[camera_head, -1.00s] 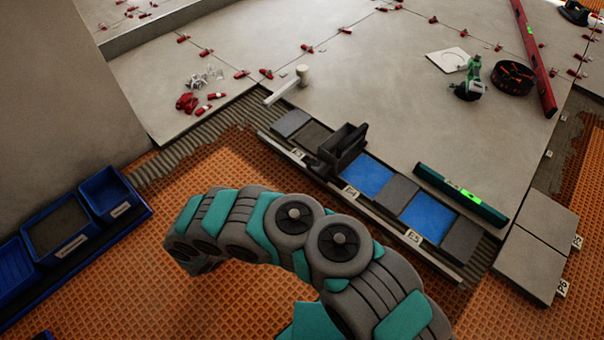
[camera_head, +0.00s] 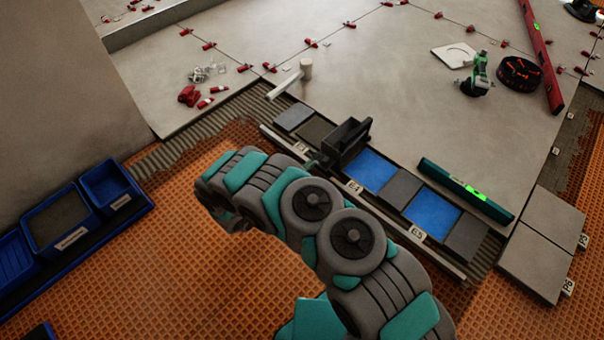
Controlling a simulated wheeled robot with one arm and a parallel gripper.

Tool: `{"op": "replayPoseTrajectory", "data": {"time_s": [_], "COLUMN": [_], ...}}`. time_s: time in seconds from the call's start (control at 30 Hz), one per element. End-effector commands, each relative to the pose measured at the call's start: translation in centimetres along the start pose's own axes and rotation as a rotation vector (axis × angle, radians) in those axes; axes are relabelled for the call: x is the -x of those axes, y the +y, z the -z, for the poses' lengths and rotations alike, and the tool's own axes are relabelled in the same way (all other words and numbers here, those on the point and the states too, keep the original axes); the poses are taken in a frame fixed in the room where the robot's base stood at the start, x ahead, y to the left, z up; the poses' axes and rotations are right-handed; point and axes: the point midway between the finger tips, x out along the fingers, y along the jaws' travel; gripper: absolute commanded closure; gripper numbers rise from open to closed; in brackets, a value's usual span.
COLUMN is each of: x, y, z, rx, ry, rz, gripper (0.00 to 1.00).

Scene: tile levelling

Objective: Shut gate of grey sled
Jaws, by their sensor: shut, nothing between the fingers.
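The grey sled (camera_head: 346,142) is a dark, open-topped box standing on the strip of small tiles, above the E4 label. A small dark part (camera_head: 316,161) juts from its lower left side. I cannot tell whether this is the gate or the tip of my gripper. The gate's position cannot be made out. My arm bends across the lower middle, in front of and below the sled. Its far end curls down on the left, and my gripper is hidden behind the arm links.
A metal rail (camera_head: 437,262) edges the tile strip, with blue tiles (camera_head: 431,211) and a green level (camera_head: 466,190) to the right. A white mallet (camera_head: 305,70) lies behind. Blue bins (camera_head: 62,228) stand left. Large pale tiles behind carry red clips; orange matting lies in front.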

Motion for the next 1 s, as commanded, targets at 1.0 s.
{"op": "replayPoseTrajectory", "data": {"time_s": [1.0], "x": [-0.6], "y": [0.0], "z": [-1.2], "rx": [-0.001], "ry": [0.084], "rz": [0.001], "gripper": [1.0]}}
